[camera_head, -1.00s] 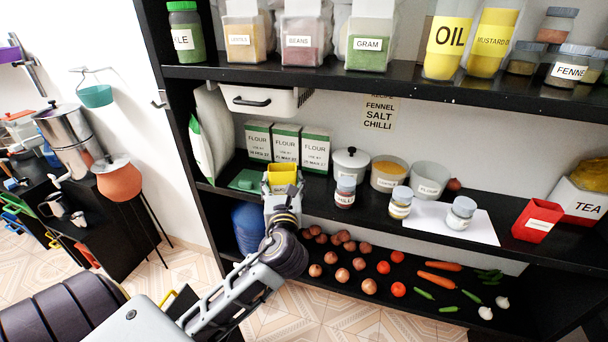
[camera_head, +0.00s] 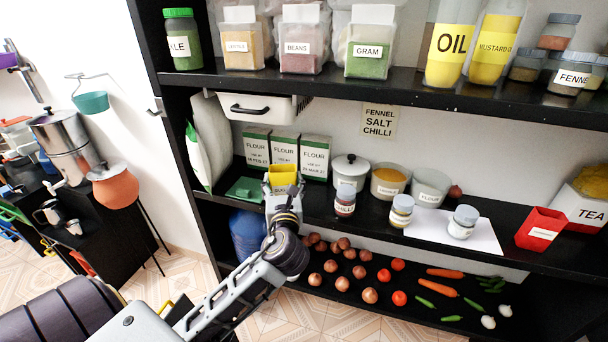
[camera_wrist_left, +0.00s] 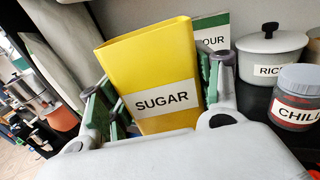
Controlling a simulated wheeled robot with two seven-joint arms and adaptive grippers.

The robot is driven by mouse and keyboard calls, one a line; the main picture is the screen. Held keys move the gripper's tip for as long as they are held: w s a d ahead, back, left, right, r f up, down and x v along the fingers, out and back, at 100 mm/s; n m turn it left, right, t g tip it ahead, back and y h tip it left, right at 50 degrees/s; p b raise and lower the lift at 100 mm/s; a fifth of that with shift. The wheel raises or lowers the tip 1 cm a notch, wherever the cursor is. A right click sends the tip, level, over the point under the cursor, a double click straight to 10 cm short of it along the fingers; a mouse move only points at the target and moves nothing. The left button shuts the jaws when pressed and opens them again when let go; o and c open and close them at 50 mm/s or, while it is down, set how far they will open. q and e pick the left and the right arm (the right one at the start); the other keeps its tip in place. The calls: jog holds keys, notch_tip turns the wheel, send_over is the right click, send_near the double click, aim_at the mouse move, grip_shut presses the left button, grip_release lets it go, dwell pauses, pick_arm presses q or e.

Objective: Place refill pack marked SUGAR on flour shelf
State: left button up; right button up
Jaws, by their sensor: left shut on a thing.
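The yellow refill pack marked SUGAR (camera_wrist_left: 155,65) is upright between the fingers of my left gripper (camera_wrist_left: 158,92), which is shut on it. In the head view the yellow pack (camera_head: 282,174) is at the front of the middle shelf (camera_head: 375,220), in front of the flour packs. My left gripper (camera_head: 283,186) reaches in from below. Several white and green FLOUR packs (camera_head: 285,150) stand in a row just behind. I cannot tell whether the SUGAR pack touches the shelf. My right gripper is not in view.
A green flat item (camera_head: 244,189) lies left of the gripper. A RICE pot (camera_wrist_left: 270,52) and a CHILLI jar (camera_wrist_left: 297,97) stand close to the right. The upper shelf (camera_head: 400,90) and a white drawer (camera_head: 262,106) overhang the area. Onions (camera_head: 330,266) lie on the shelf below.

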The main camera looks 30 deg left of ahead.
pick_arm(q)
jog(key=w+a, duration=0.1)
jog(key=w, duration=0.5)
jog(key=w+a+p, duration=0.1)
jog(key=w, duration=0.4)
jog(key=w+a, duration=0.2)
jog(key=w, duration=0.4)
jog(key=shift+w+a+f, duration=0.1)
jog(key=shift+w+f, duration=0.05)
jog(key=shift+w, duration=0.15)
jog(key=shift+f, duration=0.85)
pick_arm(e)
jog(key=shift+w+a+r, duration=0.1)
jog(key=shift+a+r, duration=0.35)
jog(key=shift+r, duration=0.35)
pick_arm(q)
jog(key=shift+f, duration=0.1)
notch_tip(320, 180, down, 4)
jog(key=shift+s+r, duration=0.1)
jog(key=shift+r, duration=0.15)
jog(key=shift+w+f, duration=0.25)
jog(key=shift+f, duration=0.35)
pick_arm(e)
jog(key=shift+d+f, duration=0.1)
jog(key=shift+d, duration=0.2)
pick_arm(q)
jog(key=shift+f, duration=0.15)
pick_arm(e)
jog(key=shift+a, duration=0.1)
